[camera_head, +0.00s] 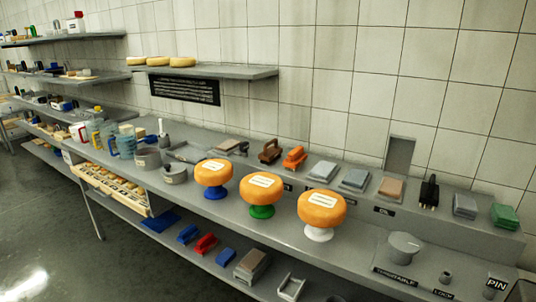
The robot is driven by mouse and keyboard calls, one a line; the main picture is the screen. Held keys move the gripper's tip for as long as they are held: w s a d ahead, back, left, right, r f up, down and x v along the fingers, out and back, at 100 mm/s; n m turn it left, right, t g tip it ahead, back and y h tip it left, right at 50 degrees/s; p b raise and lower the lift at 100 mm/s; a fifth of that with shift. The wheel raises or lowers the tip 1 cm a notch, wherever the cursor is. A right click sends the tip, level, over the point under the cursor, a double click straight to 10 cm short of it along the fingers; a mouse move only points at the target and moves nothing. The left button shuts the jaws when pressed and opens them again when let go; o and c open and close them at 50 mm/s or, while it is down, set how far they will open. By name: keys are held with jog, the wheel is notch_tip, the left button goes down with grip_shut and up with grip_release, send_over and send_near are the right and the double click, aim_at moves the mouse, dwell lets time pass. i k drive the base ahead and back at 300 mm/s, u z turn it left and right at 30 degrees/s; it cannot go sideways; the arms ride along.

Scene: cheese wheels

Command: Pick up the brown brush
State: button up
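A brown brush (269,151) with a raised handle sits on the raised ledge at the back of the grey counter. It stands upright on its base, just left of an orange brush (294,157) of similar shape. A small gap seems to separate the two. My gripper is not in view.
Three orange cheese wheels stand on blue (214,192), green (262,211) and white (319,233) pedestals in front of the ledge. Several pads, such as a grey one (323,171), lie right of the brushes. A wall shelf (235,72) hangs above. Grey floor (40,225) is clear at left.

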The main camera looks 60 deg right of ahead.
aim_at(270, 155)
jog(key=u, duration=0.05)
jog(key=i, duration=0.95)
jog(key=z, duration=0.05)
